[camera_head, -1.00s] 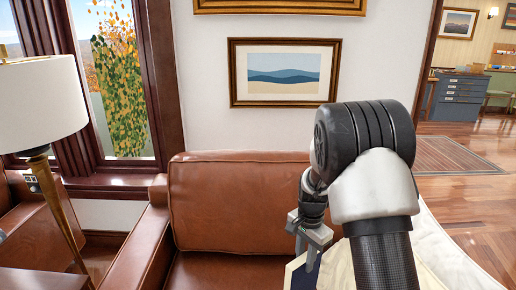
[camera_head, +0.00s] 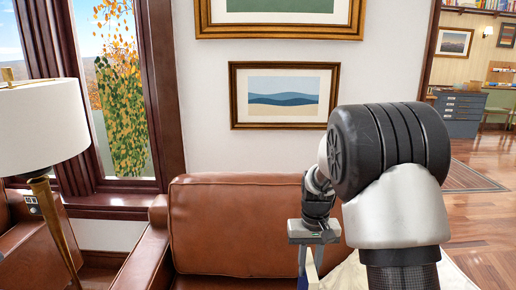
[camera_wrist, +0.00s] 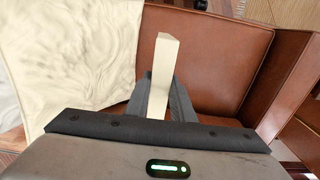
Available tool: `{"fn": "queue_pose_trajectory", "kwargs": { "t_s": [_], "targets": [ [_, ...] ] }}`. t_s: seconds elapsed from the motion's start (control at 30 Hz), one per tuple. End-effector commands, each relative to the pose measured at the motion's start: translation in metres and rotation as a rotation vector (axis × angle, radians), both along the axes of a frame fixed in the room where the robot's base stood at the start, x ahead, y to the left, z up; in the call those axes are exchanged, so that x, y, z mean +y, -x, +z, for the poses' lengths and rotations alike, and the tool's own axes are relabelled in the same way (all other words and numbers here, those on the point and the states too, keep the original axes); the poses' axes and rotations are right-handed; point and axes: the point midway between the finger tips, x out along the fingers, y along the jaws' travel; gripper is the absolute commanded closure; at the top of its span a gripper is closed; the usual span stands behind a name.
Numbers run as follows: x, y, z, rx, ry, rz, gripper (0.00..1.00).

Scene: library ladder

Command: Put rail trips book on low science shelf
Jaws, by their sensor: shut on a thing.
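My gripper (camera_wrist: 162,92) is shut on a book (camera_wrist: 165,58), which shows in the wrist view as a narrow cream block standing out between the two dark fingers. Its title cannot be read, so I cannot tell from the print that it is the rail trips book. In the head view my gripper (camera_head: 311,262) points down in front of the leather sofa, at the bottom edge. Only a small dark-blue and pale part of the book shows there, and the rest is cut off. No science shelf can be made out.
A brown leather sofa (camera_head: 235,225) with a cream throw (camera_wrist: 65,55) lies below my gripper. A lamp (camera_head: 42,125) stands at left by the window. Open wooden floor (camera_head: 485,240) runs at right towards a grey drawer cabinet (camera_head: 460,112).

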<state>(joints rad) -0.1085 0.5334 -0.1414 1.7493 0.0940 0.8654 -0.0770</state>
Motion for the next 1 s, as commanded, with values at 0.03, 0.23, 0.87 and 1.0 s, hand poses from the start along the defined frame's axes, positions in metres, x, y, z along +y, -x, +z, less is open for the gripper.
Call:
{"fn": "queue_pose_trajectory", "kwargs": {
  "t_s": [0.03, 0.23, 0.87, 1.0],
  "targets": [
    [0.000, 0.003, 0.012, 0.000, 0.000, -0.001, 1.00],
    [0.000, 0.015, 0.041, -0.001, -0.001, -0.003, 1.00],
    [0.000, 0.078, 0.145, -0.001, 0.000, -0.003, 1.00],
    [0.000, 0.081, 0.145, -0.001, 0.000, -0.003, 1.00]
  ]
}}
